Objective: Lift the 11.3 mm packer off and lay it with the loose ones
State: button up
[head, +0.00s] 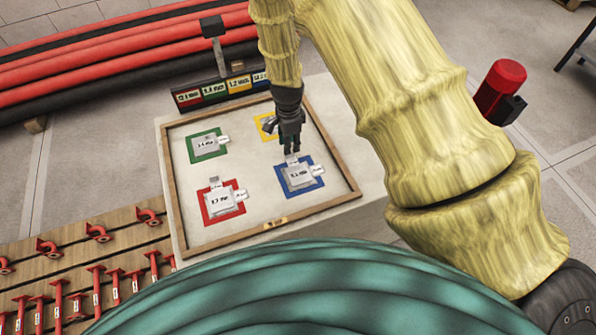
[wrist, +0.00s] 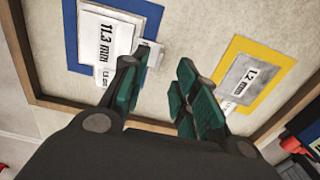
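The 11.3 mm packer (wrist: 106,39) is a pale plate on the blue square (wrist: 68,34), labelled "11.3 mm". It has small tabs at its edges, and a second pale label shows at its lower edge. In the head view the blue square (head: 313,184) with its packer (head: 299,176) is at the right of the framed board. My gripper (wrist: 160,72) is open, with nothing between its fingers. Its left fingertip is close to the packer's tab; I cannot tell whether they touch. In the head view my gripper (head: 292,150) is over the packer's far edge.
The board's wooden frame (head: 176,200) also holds green (head: 192,153), red (head: 207,215) and yellow (head: 262,121) squares with packers; my gripper partly covers the yellow one. A colour-labelled rack (head: 215,91) stands behind. The board's middle is clear.

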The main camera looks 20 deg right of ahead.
aim_at(296, 168)
jog(key=shift+s+d+f+p, duration=0.1)
jog(key=shift+f+p, duration=0.9)
jog(key=shift+f, duration=1.65)
grip_shut()
